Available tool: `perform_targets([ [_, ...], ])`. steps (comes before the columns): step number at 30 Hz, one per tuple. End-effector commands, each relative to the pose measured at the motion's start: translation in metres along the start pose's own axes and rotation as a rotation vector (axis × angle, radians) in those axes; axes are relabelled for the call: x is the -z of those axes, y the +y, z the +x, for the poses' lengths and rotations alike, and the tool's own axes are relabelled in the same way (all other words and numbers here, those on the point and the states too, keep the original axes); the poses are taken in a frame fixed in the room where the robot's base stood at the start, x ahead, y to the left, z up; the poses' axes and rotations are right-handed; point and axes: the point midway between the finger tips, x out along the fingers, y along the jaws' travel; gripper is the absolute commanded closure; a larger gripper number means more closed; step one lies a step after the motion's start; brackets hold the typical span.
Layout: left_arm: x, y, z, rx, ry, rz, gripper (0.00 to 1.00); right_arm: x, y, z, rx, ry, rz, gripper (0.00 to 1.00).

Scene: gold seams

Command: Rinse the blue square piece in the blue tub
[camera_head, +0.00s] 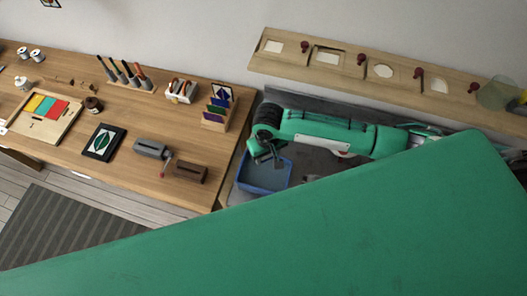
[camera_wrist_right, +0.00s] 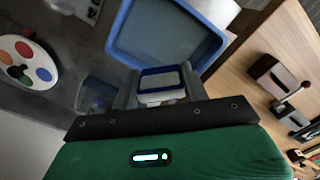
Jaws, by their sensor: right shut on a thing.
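The blue tub (camera_head: 264,188) stands in the grey recessed area right of the wooden table. It also fills the upper middle of the right wrist view (camera_wrist_right: 119,52), with a flat grey-blue inside. My right gripper (camera_head: 268,158) is over the tub's back part in the head view. In the right wrist view my right gripper (camera_wrist_right: 160,88) is shut on a small squarish piece (camera_wrist_right: 160,81), pale with a blue edge, seen against the tub's near rim. I cannot tell how high the piece is above the tub's inside. The piece is not clear in the head view. My left gripper is not in view.
The wooden table (camera_head: 130,190) at left holds a shape tray (camera_head: 48,132), a dark framed picture (camera_head: 104,142), grey and brown slotted blocks and a card rack (camera_head: 218,118). A wall shelf (camera_head: 408,82) runs above my right arm. A round palette (camera_wrist_right: 25,62) lies beside the tub.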

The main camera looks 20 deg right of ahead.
Motion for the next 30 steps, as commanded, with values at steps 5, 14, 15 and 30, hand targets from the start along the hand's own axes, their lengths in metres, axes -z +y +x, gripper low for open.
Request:
perform_targets([
  [5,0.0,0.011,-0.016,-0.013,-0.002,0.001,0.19,-0.01,-0.012,0.012,-0.006,0.001,-0.035,0.8],
  [14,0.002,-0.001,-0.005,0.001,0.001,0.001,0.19,-0.01,-0.013,0.028,-0.008,0.004,-0.04,0.8],
  [15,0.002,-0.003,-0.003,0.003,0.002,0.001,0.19,-0.01,-0.013,0.031,-0.008,0.004,-0.04,0.8],
  [30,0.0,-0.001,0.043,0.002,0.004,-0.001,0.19,-0.01,-0.012,0.078,-0.008,0.005,-0.041,0.8],
])
